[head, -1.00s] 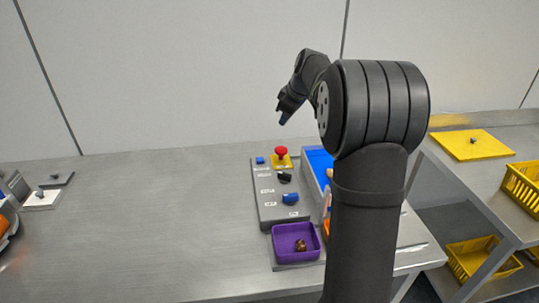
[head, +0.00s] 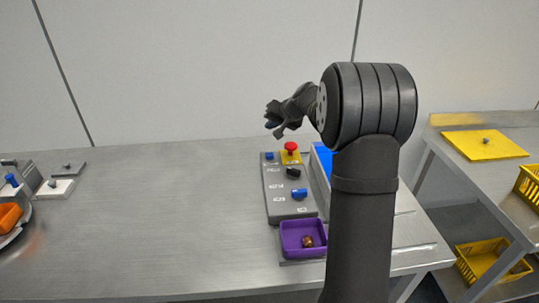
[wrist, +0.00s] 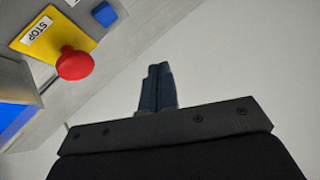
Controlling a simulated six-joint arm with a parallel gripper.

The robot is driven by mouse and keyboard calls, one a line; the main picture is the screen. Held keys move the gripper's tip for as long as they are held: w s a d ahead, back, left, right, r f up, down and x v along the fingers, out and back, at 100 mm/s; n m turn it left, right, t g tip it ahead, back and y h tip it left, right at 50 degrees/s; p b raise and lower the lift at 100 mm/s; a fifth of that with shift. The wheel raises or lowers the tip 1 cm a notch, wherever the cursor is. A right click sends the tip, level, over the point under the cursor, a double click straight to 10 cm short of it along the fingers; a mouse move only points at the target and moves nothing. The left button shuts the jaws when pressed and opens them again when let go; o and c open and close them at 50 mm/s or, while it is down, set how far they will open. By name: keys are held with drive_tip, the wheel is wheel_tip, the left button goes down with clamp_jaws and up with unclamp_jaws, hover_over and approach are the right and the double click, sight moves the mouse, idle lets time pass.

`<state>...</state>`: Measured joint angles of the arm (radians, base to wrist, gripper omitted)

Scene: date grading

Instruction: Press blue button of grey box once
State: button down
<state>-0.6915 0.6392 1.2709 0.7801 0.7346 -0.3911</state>
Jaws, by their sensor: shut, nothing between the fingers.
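The grey box (head: 276,204) stands on the steel table, left of my arm in the head view. The blue button (head: 269,157) is a small blue square at its far left corner, beside the red stop button (head: 290,147) on a yellow plate. In the wrist view the blue button (wrist: 104,13) is near the top edge, above and left of my fingers. My gripper (wrist: 157,70) is shut and empty. In the head view my gripper (head: 271,125) is in the air above the far end of the box, apart from the button.
The grey box also carries a black knob (head: 293,172) and a blue knob (head: 299,193). A purple tray (head: 283,240) holding a brown date (head: 307,241) is in front. A blue container (head: 323,157) stands to the right. The table to the left is mostly clear.

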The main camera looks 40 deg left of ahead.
sight(271, 156)
drive_tip(key=shift+f, duration=4.4)
drive_tip(key=shift+f, duration=0.1)
drive_tip(key=shift+f, duration=0.35)
drive_tip(key=shift+f, duration=0.45)
drive_tip(key=shift+r, duration=0.9)
drive_tip(key=shift+r, duration=2.5)
drive_tip(key=shift+f, duration=0.1)
